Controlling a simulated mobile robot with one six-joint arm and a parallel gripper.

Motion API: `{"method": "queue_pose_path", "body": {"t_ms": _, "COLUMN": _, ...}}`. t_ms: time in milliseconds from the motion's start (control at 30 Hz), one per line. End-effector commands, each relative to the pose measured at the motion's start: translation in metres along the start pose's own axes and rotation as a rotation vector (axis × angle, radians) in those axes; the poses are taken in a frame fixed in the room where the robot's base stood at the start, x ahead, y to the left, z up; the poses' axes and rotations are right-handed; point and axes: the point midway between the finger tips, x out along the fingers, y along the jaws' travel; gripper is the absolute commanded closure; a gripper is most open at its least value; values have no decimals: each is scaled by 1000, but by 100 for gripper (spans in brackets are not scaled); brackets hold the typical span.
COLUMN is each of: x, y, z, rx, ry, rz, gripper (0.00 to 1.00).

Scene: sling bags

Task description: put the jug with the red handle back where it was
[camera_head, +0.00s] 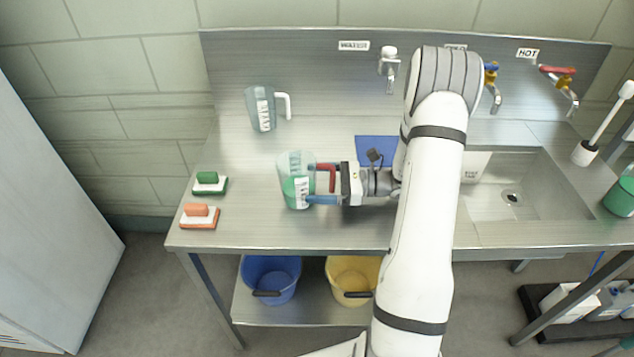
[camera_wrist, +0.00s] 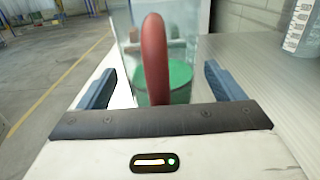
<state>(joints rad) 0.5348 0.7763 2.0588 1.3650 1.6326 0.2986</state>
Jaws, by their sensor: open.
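The jug with the red handle (camera_head: 296,185) stands upright on the metal counter, with green contents inside. Its red handle (camera_head: 325,172) points right, toward my gripper. My gripper (camera_head: 322,184) is level with the jug. In the wrist view the red handle (camera_wrist: 155,60) stands between the two blue fingers of my gripper (camera_wrist: 158,85), with visible gaps on both sides. The jaws are open. The green inside the jug (camera_wrist: 180,78) shows behind the handle. My gripper and arm hide part of the counter to the right.
A jug with a white handle (camera_head: 262,110) stands behind, near the backsplash. A green brush (camera_head: 209,181) and an orange brush (camera_head: 200,214) lie at the left edge. A blue mat (camera_head: 376,148) and a sink (camera_head: 510,190) are to the right. The counter's front is clear.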

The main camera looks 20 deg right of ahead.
Motion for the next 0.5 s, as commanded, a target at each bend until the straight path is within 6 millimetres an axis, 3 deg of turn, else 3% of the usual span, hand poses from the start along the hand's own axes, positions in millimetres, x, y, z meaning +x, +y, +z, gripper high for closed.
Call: {"method": "queue_pose_path", "body": {"t_ms": 500, "x": -101, "y": 0, "z": -2, "rx": -1, "ry": 1, "rz": -5, "gripper": 12}}
